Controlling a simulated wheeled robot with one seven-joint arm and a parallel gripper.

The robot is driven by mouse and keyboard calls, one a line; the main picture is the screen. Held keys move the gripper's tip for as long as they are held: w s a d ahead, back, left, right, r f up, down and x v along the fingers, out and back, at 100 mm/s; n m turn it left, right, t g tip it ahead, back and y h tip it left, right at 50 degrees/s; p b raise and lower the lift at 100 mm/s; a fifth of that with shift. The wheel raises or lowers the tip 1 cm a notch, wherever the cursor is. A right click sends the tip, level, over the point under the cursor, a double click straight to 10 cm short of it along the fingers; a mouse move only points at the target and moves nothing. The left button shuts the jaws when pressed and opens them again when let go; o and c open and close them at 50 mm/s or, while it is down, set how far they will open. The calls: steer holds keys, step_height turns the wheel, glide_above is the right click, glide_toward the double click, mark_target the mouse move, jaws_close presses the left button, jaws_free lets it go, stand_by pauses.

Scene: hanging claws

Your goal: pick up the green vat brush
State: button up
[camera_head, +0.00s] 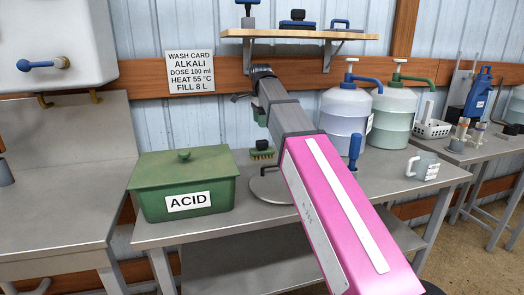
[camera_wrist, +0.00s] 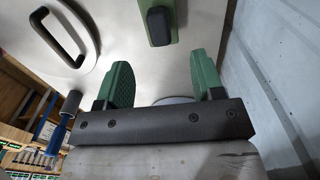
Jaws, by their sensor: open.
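The green vat brush (camera_head: 261,151) stands on the metal bench near the back wall, its tan bristles down and a dark grip on top. In the wrist view the brush (camera_wrist: 172,30) shows at the top edge, partly cut off, as a green block with a black grip. My gripper (camera_wrist: 162,62) is open, with two green fingers apart and nothing between them. The brush lies beyond the fingertips, roughly in line with the gap. In the head view my gripper (camera_head: 261,117) is above the brush, partly hidden by my arm.
A green ACID vat (camera_head: 160,205) stands left of the brush. A round metal lid (camera_head: 262,190) with a loop handle lies in front of it. A wooden shelf (camera_head: 300,34) hangs above.

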mark_target(262, 140)
steer(key=f, duration=0.9)
steer(key=shift+d+f, duration=0.25)
steer(key=shift+f, duration=0.15)
steer(key=c, duration=1.1)
